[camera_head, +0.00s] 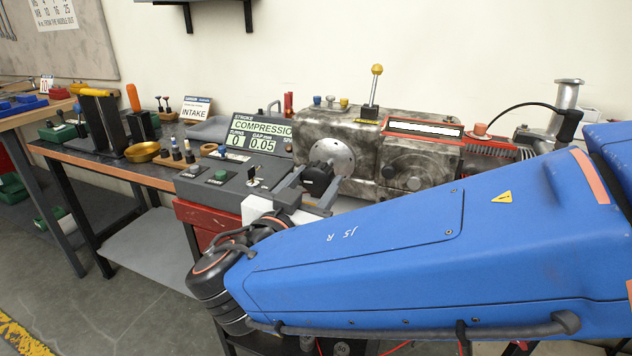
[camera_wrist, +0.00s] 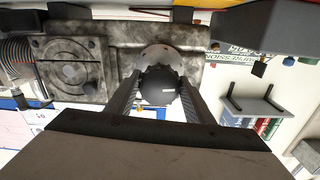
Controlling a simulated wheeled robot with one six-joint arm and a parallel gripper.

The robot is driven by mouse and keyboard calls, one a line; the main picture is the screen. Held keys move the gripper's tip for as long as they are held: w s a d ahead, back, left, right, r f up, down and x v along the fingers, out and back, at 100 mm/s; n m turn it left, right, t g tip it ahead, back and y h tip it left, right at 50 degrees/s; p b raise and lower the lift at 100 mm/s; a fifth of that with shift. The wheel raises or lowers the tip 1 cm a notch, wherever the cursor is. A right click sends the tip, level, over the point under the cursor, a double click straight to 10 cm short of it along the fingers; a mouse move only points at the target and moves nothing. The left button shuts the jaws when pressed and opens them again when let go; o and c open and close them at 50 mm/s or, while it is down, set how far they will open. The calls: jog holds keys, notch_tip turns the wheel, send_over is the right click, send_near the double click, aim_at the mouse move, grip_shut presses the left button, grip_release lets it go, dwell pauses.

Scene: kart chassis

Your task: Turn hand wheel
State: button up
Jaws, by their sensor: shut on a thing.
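The hand wheel is a round silver disc (camera_head: 335,156) with a dark knob (camera_head: 317,178) at its front, on the left end of the grey mottled engine block (camera_head: 395,124). In the wrist view the dark knob (camera_wrist: 162,86) sits between my two fingers, with the silver disc (camera_wrist: 156,54) behind it. My gripper (camera_head: 308,182) is shut on the knob, one finger on each side. The display (camera_head: 264,134) reads COMPRESSION, turns 0, gap 0.05. My blue arm hides the right lower part of the bench.
An INTAKE card (camera_head: 196,110), a brass bowl (camera_head: 142,152) and dark stands lie further left on the bench. A yellow-knobbed lever (camera_head: 376,85) rises from the engine top.

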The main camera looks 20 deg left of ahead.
jog(key=shift+f+m, duration=0.1)
jog(key=shift+m, duration=0.5)
jog(key=o, duration=1)
jog(key=s, duration=0.5)
jog(key=s+a, duration=0.1)
jog(key=s, duration=1.1)
jog(key=shift+s+a, duration=0.15)
jog(key=shift+s, duration=0.05)
